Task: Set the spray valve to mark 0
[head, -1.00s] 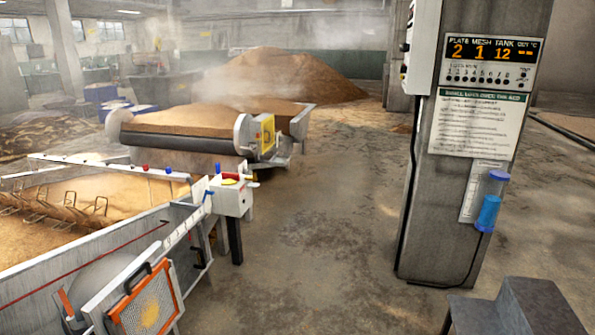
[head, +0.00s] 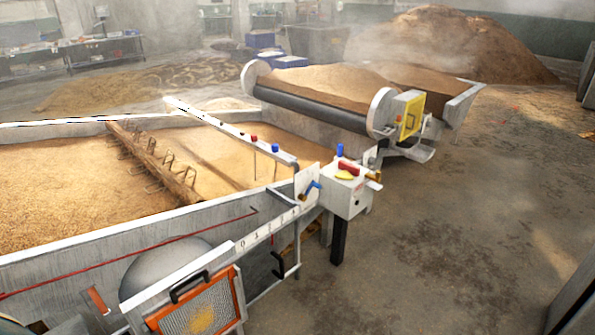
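A blue lever (head: 310,189) sits on a white plate (head: 304,180) at the corner of the grain trough, beside a white control box (head: 346,197). It may be the spray valve, but no label confirms this. The lever looks slanted. A white strip (head: 268,229) with small marks runs along the trough edge below it; a 0 seems to stand near its lower left end. Which mark the lever points to is too small to tell. The box carries a blue knob, a red part, a yellow part and a brass-coloured fitting. Neither of my grippers shows.
The trough (head: 120,238) of grain fills the left, with a toothed bar (head: 150,160) across it. An orange-framed mesh panel (head: 205,305) leans at its front. A roller conveyor (head: 315,115) stands behind. Open floor (head: 440,240) lies right of the box.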

